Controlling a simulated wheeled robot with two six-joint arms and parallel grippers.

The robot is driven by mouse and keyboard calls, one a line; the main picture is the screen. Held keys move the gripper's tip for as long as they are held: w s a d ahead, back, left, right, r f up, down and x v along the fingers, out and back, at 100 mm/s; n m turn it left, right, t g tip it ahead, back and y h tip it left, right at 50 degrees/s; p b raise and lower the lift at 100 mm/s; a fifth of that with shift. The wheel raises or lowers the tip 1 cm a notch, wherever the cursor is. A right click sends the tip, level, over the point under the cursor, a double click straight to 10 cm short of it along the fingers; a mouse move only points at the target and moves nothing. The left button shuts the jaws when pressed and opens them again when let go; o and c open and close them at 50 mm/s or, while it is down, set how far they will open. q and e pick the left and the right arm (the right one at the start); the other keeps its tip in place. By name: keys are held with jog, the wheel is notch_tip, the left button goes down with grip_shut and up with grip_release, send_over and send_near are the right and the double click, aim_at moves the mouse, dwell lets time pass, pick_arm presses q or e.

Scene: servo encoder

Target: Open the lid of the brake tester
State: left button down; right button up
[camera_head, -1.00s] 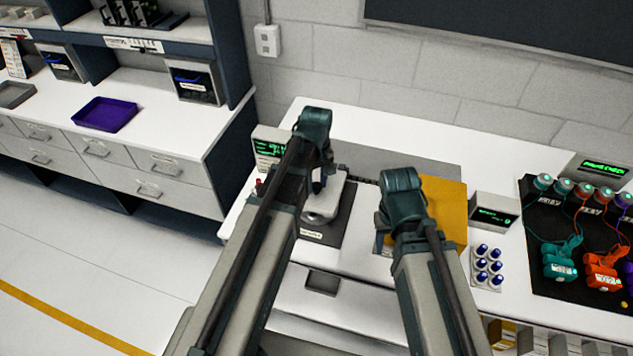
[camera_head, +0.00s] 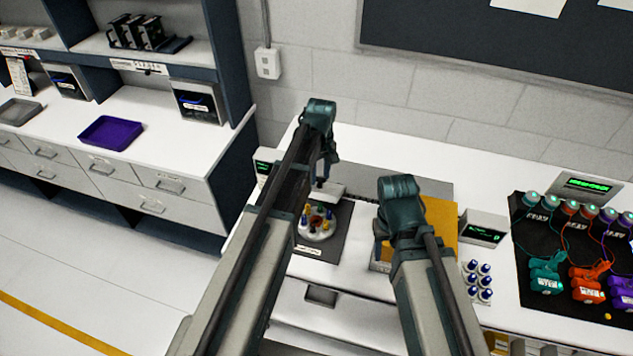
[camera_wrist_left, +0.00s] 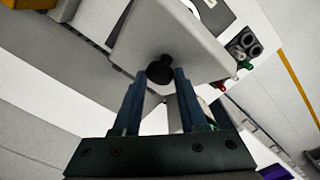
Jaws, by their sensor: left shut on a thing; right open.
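The brake tester (camera_head: 317,232) stands on a dark mat on the white bench, with its round top uncovered and several coloured parts showing. Its pale lid (camera_head: 333,188) is raised at the back, partly hidden by my left arm. My left gripper (camera_head: 321,182) is shut on the lid's knob. In the left wrist view the fingers (camera_wrist_left: 158,82) close on the black knob (camera_wrist_left: 160,69), with the grey lid plate (camera_wrist_left: 185,38) beyond. My right gripper (camera_head: 381,240) is open over the bench to the right, its fingers mostly hidden by its wrist.
A yellow panel (camera_head: 440,222) lies by my right gripper. Further right are a small display box (camera_head: 483,228), several blue-capped vials (camera_head: 477,281) and a black mat with coloured units (camera_head: 545,275). Another small display (camera_head: 264,167) stands left of my left gripper. A wall rises behind the bench.

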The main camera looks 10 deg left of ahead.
pick_arm(q)
jog(key=w+d+r+g, duration=0.1)
jog(key=w+g, duration=0.3)
jog(key=w, duration=0.4)
jog(key=shift+w+b, duration=0.4)
jog(key=shift+b, duration=0.05)
jog(key=shift+r, duration=0.1)
jog(key=shift+g, duration=0.3)
jog(key=c, duration=0.8)
grip_release()
jog(key=o, duration=0.3)
jog(key=shift+w+d, duration=0.1)
jog(key=shift+d, duration=0.05)
jog(key=shift+o, duration=0.2)
jog(key=shift+a, duration=0.25)
